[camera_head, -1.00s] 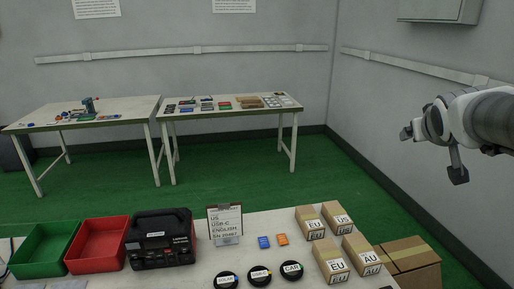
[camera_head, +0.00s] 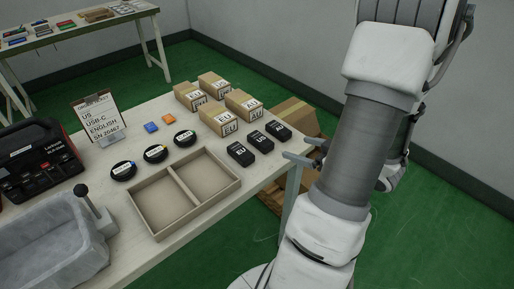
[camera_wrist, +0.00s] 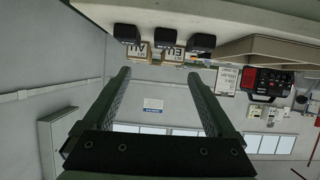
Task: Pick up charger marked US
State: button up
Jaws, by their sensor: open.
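Three black chargers stand in a row on the table, right of the divided tray. The middle one, the charger marked US (camera_head: 260,143), is between the charger marked EU (camera_head: 240,154) and the charger marked AU (camera_head: 279,132). My gripper (camera_head: 302,158) is beside the table's right edge, right of the chargers and apart from them. The wrist view is upside down. There my gripper (camera_wrist: 158,76) is open and empty, and the middle charger (camera_wrist: 165,37) shows just beyond the fingertips, near the line between them. Its label is not readable there.
The divided tray (camera_head: 178,171) is left of the chargers. Cardboard boxes (camera_head: 227,121) marked EU, US and AU stand behind them. Black round cable coils (camera_head: 156,153) and an order sign (camera_head: 99,118) are further left. A large carton (camera_head: 297,112) is on the floor beyond the table.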

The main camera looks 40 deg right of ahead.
aim_at(262, 140)
jog(key=b+x, duration=0.1)
jog(key=x, duration=0.3)
jog(key=b+x, duration=0.1)
jog(key=x, duration=0.3)
jog(key=b+x, duration=0.1)
jog(key=x, duration=0.3)
jog(key=shift+a+f, duration=0.2)
jog(key=shift+a, duration=0.15)
jog(key=b+x, duration=0.2)
jog(key=x, duration=0.3)
jog(key=shift+a+f, duration=0.1)
grip_shut()
